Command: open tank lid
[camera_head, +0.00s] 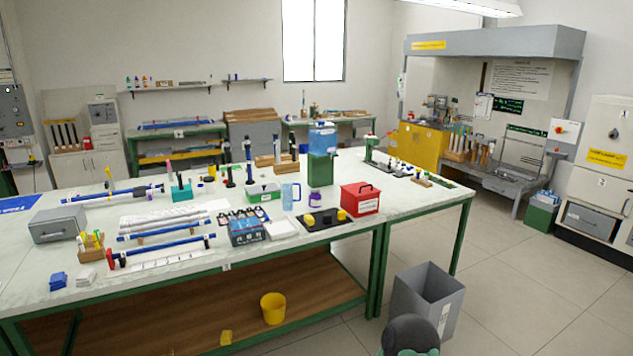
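Neither of my grippers shows in the head view. A blue see-through container (322,136) stands upright on a green box (321,169) towards the back of the long workbench. It may be the tank, but I cannot tell for sure. Its top looks covered, though it is too small to make out a separate lid. A grey box (58,226) with a closed top and a front handle sits at the left end of the bench. A red box (360,200) with a dark handle on its closed top stands near the right part of the bench.
The white-topped workbench (425,199) carries rods, racks and trays. A grey open bin (426,300) stands on the floor by its front right. A yellow bucket (273,308) is on the lower shelf. Tiled floor at the right is clear, before a hooded bench (490,176).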

